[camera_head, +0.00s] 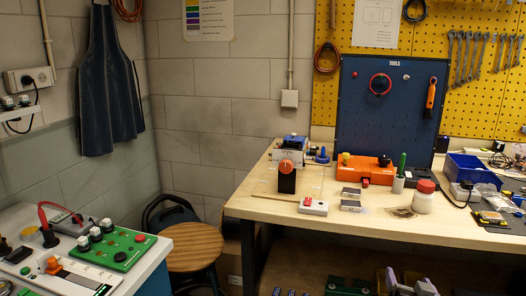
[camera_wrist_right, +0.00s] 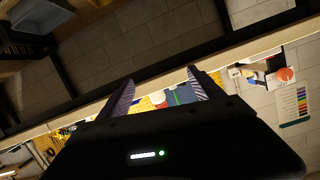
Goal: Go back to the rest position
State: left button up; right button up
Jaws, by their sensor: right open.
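My right gripper (camera_head: 408,281) shows at the bottom edge of the head view, right of the middle, in front of and below the bench edge. Only its grey-purple fingers show there; the rest is cut off by the frame. In the right wrist view the gripper (camera_wrist_right: 160,78) has its two fingers spread apart with nothing between them. That view is tilted, with the bench edge behind the fingertips. My left gripper is in neither view.
The wooden bench (camera_head: 262,208) carries an orange box (camera_head: 368,173), a white bottle with a red lid (camera_head: 423,202) and a blue bin (camera_head: 470,169). A stool (camera_head: 190,247) stands left of it. A side table with a green board (camera_head: 122,241) is at the lower left.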

jog(key=s+a+f+n+g+y+p, duration=0.1)
jog(key=s+a+f+g+y+p, duration=0.15)
jog(key=a+f, duration=0.6)
jog(key=s+a+f+g+y+p, duration=0.1)
jog(key=s+a+f+g+y, duration=0.2)
jog(key=a+f, duration=0.55)
jog(key=s+a+f+n+g+y+p, duration=0.1)
jog(key=s+a+f+g, duration=0.1)
jog(key=s+a+f, duration=0.2)
jog(key=s+a+f+n+g+y+p, duration=0.1)
jog(key=s+a+f+g+p, duration=0.1)
jog(key=s+a, duration=0.4)
jog(key=s+a+f+n+g+y+p, duration=0.1)
jog(key=s+a+f+g, duration=0.3)
jog(key=s, duration=0.7)
jog(key=shift+s+a+f+p, duration=0.15)
jog(key=shift+a+f+p, duration=0.35)
jog(key=shift+f, duration=0.45)
jog(key=shift+y, duration=0.25)
